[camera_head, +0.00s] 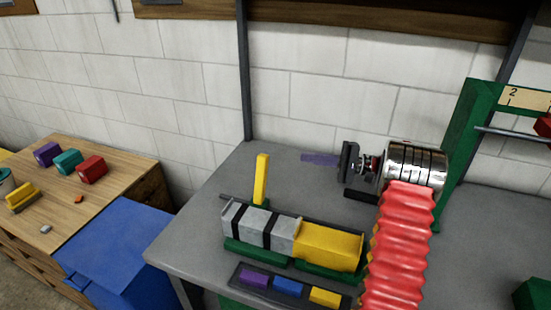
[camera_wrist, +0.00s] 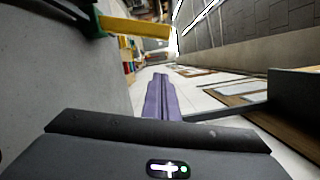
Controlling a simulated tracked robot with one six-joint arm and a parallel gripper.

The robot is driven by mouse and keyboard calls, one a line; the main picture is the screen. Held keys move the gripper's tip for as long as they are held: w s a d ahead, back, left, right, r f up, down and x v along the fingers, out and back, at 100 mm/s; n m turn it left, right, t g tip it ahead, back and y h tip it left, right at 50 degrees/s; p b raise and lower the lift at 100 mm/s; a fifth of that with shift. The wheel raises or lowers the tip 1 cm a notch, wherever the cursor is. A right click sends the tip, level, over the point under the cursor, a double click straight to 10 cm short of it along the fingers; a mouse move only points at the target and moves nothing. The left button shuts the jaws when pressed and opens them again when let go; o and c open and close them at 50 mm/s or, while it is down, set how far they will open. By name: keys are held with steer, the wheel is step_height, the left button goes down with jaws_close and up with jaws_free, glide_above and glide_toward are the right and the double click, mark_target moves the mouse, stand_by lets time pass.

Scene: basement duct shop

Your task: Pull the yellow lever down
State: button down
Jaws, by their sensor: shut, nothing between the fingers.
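The yellow lever (camera_head: 261,180) stands nearly upright on the grey bench, behind a grey and yellow block assembly. It also shows in the wrist view (camera_wrist: 138,28), at the top left, rising from a green mount (camera_wrist: 88,20). My gripper (camera_head: 306,158) is to the right of the lever in the head view, with its purple fingers pointing left towards it. In the wrist view the fingers (camera_wrist: 162,78) are together and empty. A gap separates them from the lever, and they do not touch it.
The grey and yellow assembly (camera_head: 330,246) and a dark tray (camera_head: 238,281) with coloured blocks lie in front of the lever. A dark post (camera_head: 244,70) rises behind it. A green frame (camera_head: 467,140) stands at right. A wooden table (camera_head: 130,169) with blocks is at left.

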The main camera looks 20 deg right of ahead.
steer(key=shift+d, duration=0.2)
steer(key=w+a+r, duration=0.2)
steer(key=a, duration=0.9)
steer(key=shift+w+a, duration=0.15)
stand_by(0.4)
